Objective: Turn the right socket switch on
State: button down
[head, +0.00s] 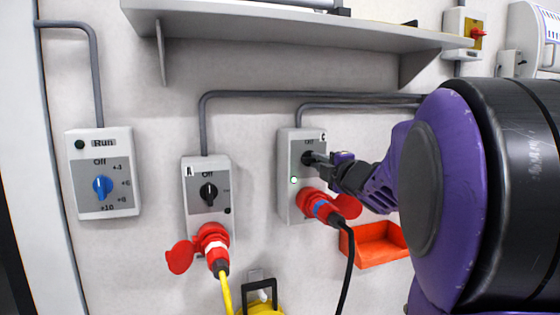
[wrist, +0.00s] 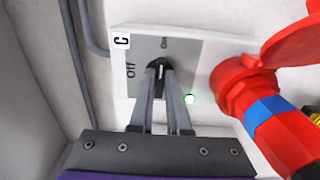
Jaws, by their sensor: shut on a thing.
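The right socket box (head: 290,205), marked C, is light grey with a black rotary switch (head: 307,158) above a red socket (head: 310,202). My gripper (head: 318,159) is at this switch from the right. In the wrist view, its two fingers (wrist: 164,82) are shut on the black knob (wrist: 159,64), one on each side. The knob's white mark lines up toward the "On" label (wrist: 163,43), with "Off" (wrist: 130,71) to the left.
A red plug (wrist: 270,115) sits in the socket close beside the fingers. Left are socket box A (head: 192,222) with a yellow cable and a box with a blue knob (head: 102,187).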

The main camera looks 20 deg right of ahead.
dwell(0.4)
jog(key=c, duration=0.9)
grip_release()
jog(key=shift+s, duration=0.1)
